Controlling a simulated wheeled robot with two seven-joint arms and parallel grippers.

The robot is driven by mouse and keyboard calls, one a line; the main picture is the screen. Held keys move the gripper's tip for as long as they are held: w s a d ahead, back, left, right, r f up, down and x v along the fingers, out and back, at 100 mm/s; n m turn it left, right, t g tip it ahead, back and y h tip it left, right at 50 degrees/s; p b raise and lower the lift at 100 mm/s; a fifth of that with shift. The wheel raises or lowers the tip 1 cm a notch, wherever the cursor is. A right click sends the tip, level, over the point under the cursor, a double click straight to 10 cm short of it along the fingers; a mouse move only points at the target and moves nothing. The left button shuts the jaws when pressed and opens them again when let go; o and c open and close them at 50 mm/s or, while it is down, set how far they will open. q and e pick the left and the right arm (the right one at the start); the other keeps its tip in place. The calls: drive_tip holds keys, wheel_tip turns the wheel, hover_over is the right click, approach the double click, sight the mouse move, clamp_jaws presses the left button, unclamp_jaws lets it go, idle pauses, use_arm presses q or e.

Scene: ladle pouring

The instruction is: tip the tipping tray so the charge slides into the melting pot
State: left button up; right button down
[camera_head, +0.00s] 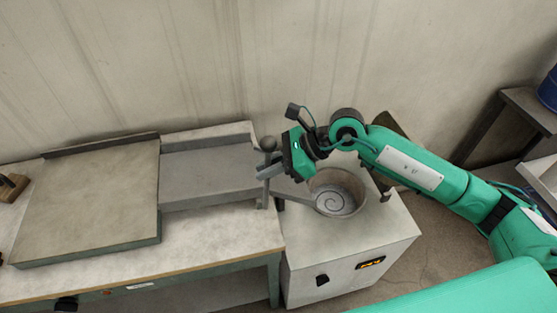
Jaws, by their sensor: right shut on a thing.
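The grey tipping tray (210,176) lies flat on the workbench, with a raised light wall along its back. I see no loose charge on its visible surface. An upright post with a dark ball knob (268,144) stands at the tray's right end. My right gripper (270,172) is shut on this post below the knob; the jaws partly hide the contact. The melting pot (338,189) is round and open, just right of the gripper, with a grey spiral on its floor. A grey sloping lip joins the pot to the tray's end. My left gripper is out of view.
A wide beige plate (85,200) with a green edge lies left of the tray on the workbench (215,240). The pot sits in a white cabinet (345,256) with a lit display. A dark-legged stand (510,115) is at the right.

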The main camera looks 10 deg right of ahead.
drive_tip(key=shift+a+r+h, duration=0.1)
drive_tip(key=shift+a+h, duration=0.2)
drive_tip(key=shift+a, duration=0.2)
drive_tip(key=c, duration=1.7)
unclamp_jaws()
drive_tip(key=shift+a, duration=0.1)
drive_tip(key=shift+o, duration=1.2)
drive_tip(key=shift+a, duration=0.1)
drive_tip(key=b+v, duration=0.3)
drive_tip(key=v, duration=1)
drive_tip(key=shift+d+r+b, duration=0.2)
drive_tip(key=shift+r+b, duration=0.1)
drive_tip(key=shift+b, duration=0.1)
